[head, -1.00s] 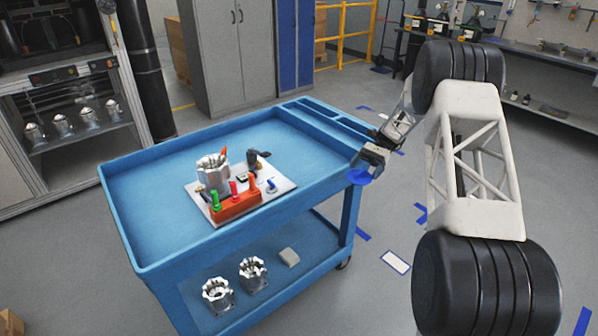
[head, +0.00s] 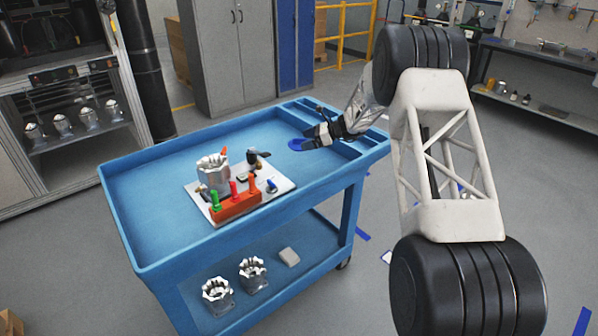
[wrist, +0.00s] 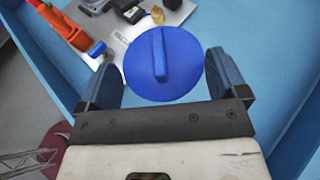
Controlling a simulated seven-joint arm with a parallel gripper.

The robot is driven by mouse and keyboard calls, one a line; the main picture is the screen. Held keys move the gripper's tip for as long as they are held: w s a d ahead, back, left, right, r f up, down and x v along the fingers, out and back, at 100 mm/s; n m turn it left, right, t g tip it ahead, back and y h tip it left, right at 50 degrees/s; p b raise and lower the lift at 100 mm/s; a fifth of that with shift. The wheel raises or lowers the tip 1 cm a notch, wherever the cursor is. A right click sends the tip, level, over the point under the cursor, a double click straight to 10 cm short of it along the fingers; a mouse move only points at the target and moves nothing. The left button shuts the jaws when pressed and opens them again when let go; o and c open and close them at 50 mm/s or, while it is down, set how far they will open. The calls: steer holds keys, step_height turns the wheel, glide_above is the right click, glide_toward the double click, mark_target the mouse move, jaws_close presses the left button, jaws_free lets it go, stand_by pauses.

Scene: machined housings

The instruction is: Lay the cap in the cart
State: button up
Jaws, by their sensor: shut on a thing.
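The cap is a round blue disc with a raised bar across it. In the wrist view the cap (wrist: 163,66) sits between the two fingers of my gripper (wrist: 164,80), which is shut on it. In the head view the cap (head: 297,145) shows as a small blue shape at the tip of my gripper (head: 312,138). My gripper is over the back right part of the blue cart's (head: 140,215) top tray. The cap's height above the tray floor is hard to tell.
A grey plate (head: 284,187) on the tray carries a silver housing (head: 213,173), an orange block (head: 236,205) with coloured-handled tools and small parts. The tray's left part is clear. More housings (head: 217,290) and a grey block (head: 289,257) lie on the lower shelf.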

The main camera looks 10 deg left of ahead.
steer(key=shift+w+a, duration=0.1)
steer(key=shift+a, duration=0.2)
steer(key=shift+f, duration=3.1)
steer(key=shift+f, duration=1.9)
steer(key=shift+f, duration=0.6)
steer(key=o, duration=0.6)
